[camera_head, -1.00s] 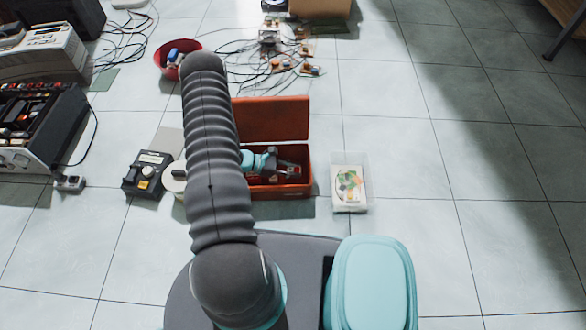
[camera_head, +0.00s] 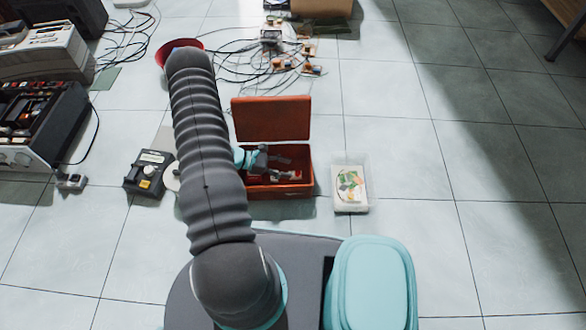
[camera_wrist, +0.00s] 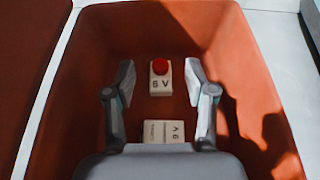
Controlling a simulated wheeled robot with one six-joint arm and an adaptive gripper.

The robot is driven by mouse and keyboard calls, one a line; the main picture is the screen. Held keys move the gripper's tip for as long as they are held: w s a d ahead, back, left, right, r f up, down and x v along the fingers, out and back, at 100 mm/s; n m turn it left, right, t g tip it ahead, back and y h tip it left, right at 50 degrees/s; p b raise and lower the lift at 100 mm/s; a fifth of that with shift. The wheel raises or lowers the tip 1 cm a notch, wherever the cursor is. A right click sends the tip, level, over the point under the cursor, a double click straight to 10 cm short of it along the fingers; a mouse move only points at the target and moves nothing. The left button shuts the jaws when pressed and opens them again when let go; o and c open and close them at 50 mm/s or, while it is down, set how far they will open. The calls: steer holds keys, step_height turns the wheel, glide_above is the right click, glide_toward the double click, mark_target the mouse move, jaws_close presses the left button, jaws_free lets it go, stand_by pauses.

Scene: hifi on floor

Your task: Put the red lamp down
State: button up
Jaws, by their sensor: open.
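The red lamp (camera_wrist: 160,76), a small white block marked 6 V with a red dome, rests on the floor of the open orange-red box (camera_wrist: 262,100) in the wrist view. My gripper (camera_wrist: 159,84) is open, with one finger on each side of the lamp and a gap to both. A second white block (camera_wrist: 170,131) marked with print lies nearer my palm, partly hidden by it. In the head view my gripper (camera_head: 280,165) reaches into the box (camera_head: 296,190) from the left. The lamp is too small to make out clearly there.
The box lid (camera_head: 271,118) stands open behind the box. A clear case (camera_head: 350,188) sits to its right and a black device (camera_head: 150,173) to its left. A red bowl (camera_head: 178,45), cables and small boards lie farther back. The floor at right is clear.

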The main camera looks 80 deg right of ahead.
steer(key=shift+v, duration=2.05)
steer(key=shift+r, duration=0.1)
steer(key=shift+w+r, duration=0.1)
steer(key=shift+r, duration=0.05)
steer(key=w+a+r+m+t+h, duration=0.1)
steer(key=w+a+r+m+t, duration=0.15)
steer(key=w+r, duration=1.15)
steer(key=w+a+r+t, duration=0.2)
steer(key=w+a+r, duration=0.2)
steer(key=r, duration=0.3)
steer(key=w+a+r+t, duration=0.2)
steer(key=w+a+r, duration=0.3)
steer(key=r, duration=0.2)
steer(key=w+a+r+t, duration=0.1)
steer(key=a+r+t, duration=0.3)
steer(key=a+r, duration=0.6)
steer(key=w+a+r+t, duration=0.2)
steer(key=a+r+t, duration=0.35)
steer(key=a, duration=0.75)
steer(key=s+a+r+t+y, duration=0.1)
steer(key=s+a+r, duration=0.1)
steer(key=a, duration=0.3)
steer(key=s+a+r+t+y, duration=0.1)
steer(key=s+a+r+y, duration=0.1)
steer(key=a, duration=0.3)
steer(key=shift+s+a+r+n+t, duration=0.15)
steer(key=shift+s+r+n+t, duration=0.2)
steer(key=shift+s+t, duration=0.1)
